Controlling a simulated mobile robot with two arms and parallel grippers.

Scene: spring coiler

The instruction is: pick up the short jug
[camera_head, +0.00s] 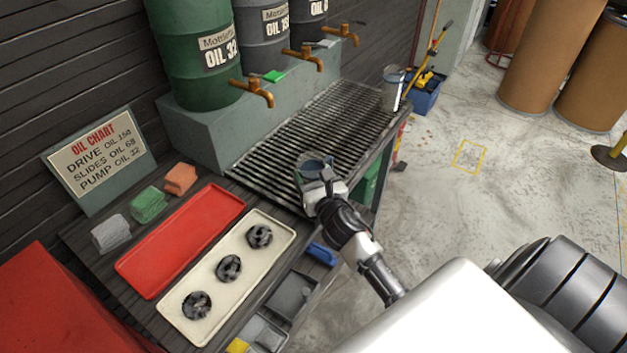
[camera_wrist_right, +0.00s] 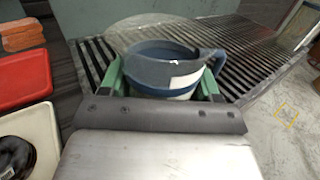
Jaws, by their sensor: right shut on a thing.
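The short jug (camera_head: 313,164) is a small grey-blue vessel at the near right end of the slatted drain grate. I cannot tell whether the jug touches the grate. A taller clear jug (camera_head: 393,90) stands at the grate's far end. My left gripper is not in view.
Oil drums with brass taps (camera_head: 303,58) stand behind the grate (camera_head: 310,118). A red tray (camera_head: 180,240) and a cream tray (camera_head: 228,325) with several dark round parts lie to the left. The grate's middle is clear.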

